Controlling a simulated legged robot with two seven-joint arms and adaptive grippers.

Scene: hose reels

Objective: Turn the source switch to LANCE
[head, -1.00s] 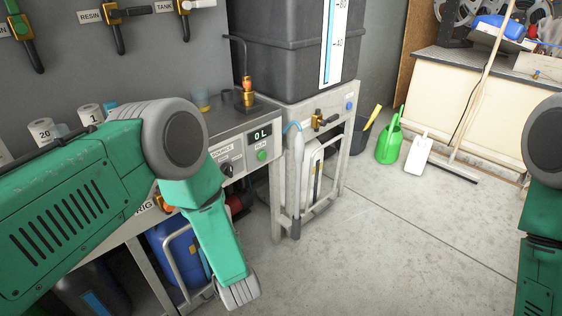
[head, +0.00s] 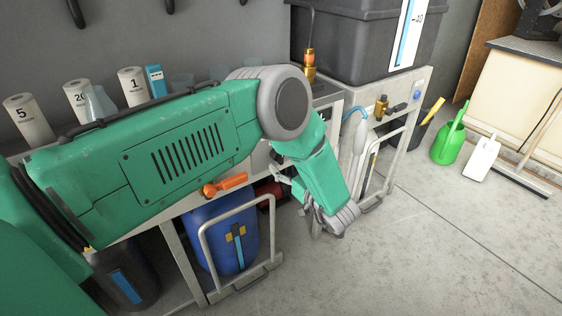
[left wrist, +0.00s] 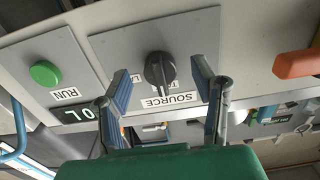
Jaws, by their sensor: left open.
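The source switch (left wrist: 160,70) is a dark rotary knob on a pale plate with an upside-down SOURCE label in the left wrist view. Its position lettering is partly covered, and I cannot tell which position it points to. My left gripper (left wrist: 161,76) is open, with one blue-padded finger on each side of the knob. Contact with it is not clear. In the head view my left gripper (head: 298,193) is at the front of the bench, and my arm hides the switch there. My right gripper is not in view.
An orange handle (head: 225,185) sticks out of the bench front. A blue drum (head: 222,235) stands below.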

